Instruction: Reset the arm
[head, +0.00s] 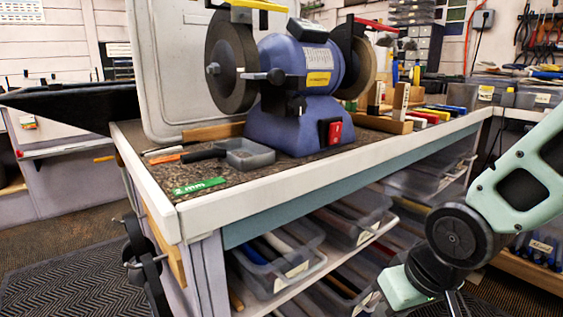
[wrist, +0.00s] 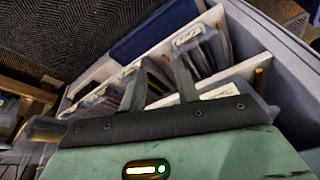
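My arm (head: 515,185), pale green with dark joints, comes in from the right edge of the head view. It bends down in front of the bench's right side, and its lower end is cut off by the frame bottom. In the wrist view my gripper (wrist: 163,62) shows two dark fingers standing apart, with nothing seen held between them. Beyond the fingers are shelves with clear bins (wrist: 205,52), seen at a tilt. Whether the fingers touch any bin cannot be told.
The workbench (head: 300,180) carries a blue bench grinder (head: 300,80), a grey tray (head: 248,153) and a green "2 mm" strip (head: 199,187). Labelled bins (head: 275,265) fill the shelves below, close to my arm. Patterned floor mat (head: 70,280) lies open at left.

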